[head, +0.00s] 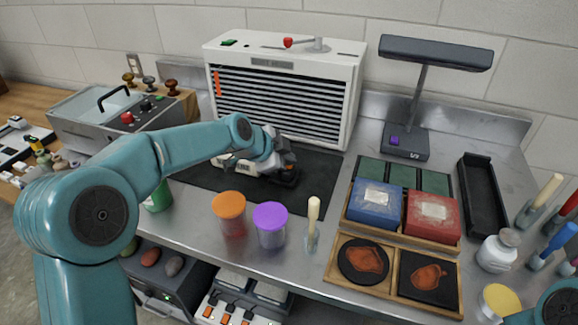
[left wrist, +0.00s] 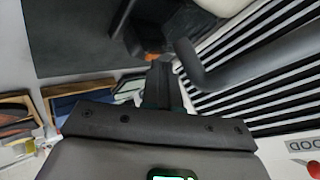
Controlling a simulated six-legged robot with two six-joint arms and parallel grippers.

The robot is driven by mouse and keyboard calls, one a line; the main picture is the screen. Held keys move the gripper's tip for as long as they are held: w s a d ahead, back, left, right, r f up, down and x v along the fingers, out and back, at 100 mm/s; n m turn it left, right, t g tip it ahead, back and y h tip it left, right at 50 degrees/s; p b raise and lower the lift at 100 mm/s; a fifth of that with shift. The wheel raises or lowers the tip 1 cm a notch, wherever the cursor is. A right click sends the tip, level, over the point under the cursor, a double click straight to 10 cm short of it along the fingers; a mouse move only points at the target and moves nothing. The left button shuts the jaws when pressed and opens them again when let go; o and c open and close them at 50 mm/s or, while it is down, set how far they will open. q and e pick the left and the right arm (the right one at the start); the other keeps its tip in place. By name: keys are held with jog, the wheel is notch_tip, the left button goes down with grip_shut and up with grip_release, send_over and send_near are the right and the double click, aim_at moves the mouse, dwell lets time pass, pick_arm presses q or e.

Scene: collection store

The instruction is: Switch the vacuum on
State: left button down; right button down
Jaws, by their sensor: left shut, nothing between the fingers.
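A low white and dark device (head: 230,163), which looks like the vacuum, lies on the dark mat in front of the louvred hood. My left arm and gripper hide much of it. In the left wrist view a dark curved tube (left wrist: 190,65) and a white body at the top edge show close beyond the fingers. My left gripper (head: 291,165) is shut and empty, low over the device; its fingers (left wrist: 163,85) show in the left wrist view. I cannot tell whether they touch it. No switch on it can be made out. My right gripper is out of view.
The white hood (head: 285,68) stands behind, with a red knob (head: 288,42) on top. An orange-lidded jar (head: 229,205), a purple-lidded jar (head: 271,220) and a brush (head: 312,225) stand in front. A wooden tray (head: 344,240) and a lamp (head: 405,145) are to the right.

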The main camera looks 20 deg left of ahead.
pick_arm(q)
jog(key=shift+f, duration=0.1)
dwell(0.5)
jog(key=shift+r, duration=0.8)
jog(key=shift+p, duration=0.3)
notch_tip(320, 180, up, 5)
jog(key=p, duration=0.3)
